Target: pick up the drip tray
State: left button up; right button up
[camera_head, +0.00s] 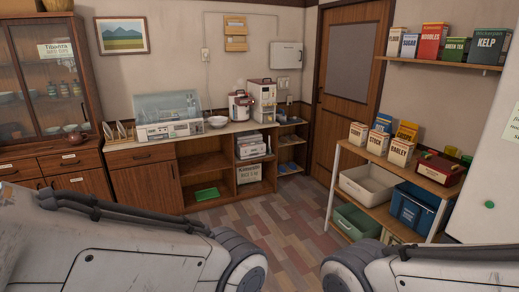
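A dish dryer (165,131) with a raised clear cover (152,107) stands on the counter along the back wall. No drip tray can be made out clearly at the dryer from this distance. A flat green tray-like item (206,194) lies at the bottom of the open cabinet below the counter; I cannot tell whether it is the drip tray. Parts of my two arms fill the lower left and lower right of the view. Neither gripper is in view, and both arms are far from the counter.
The counter (201,126) also holds a white bowl (218,121), a rice cooker (240,105) and a plate rack (116,132). A wooden glass-front cabinet (50,85) stands left. A shelf unit with bins (368,184) stands right. The tiled floor (285,225) between is clear.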

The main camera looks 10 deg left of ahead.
aim_at(154, 137)
jog(key=u, duration=0.15)
jog(key=i, duration=2.2)
jog(key=u, duration=0.65)
jog(key=i, duration=2.15)
jog(key=u, duration=0.35)
